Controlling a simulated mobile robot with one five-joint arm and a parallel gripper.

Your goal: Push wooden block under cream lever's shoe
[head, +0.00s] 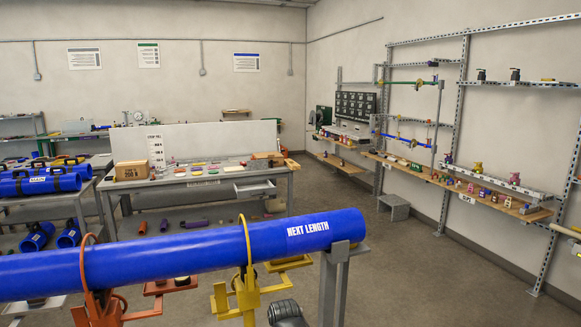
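I cannot make out a cream lever or its shoe for certain in the head view. Small light wooden pieces (268,156) lie at the right end of the white-topped workbench (215,181); I cannot tell whether one is the task's block. My gripper is not recognisable in the view. A dark ribbed shape (288,313) rises at the bottom edge, and I cannot tell what it is.
A large blue pipe (150,258) marked NEXT LENGTH crosses the foreground on an orange stand (100,308), a yellow stand (247,295) and a grey post (334,285). A wooden wall shelf (455,186) holds several small coloured devices. Floor (420,285) at right is clear.

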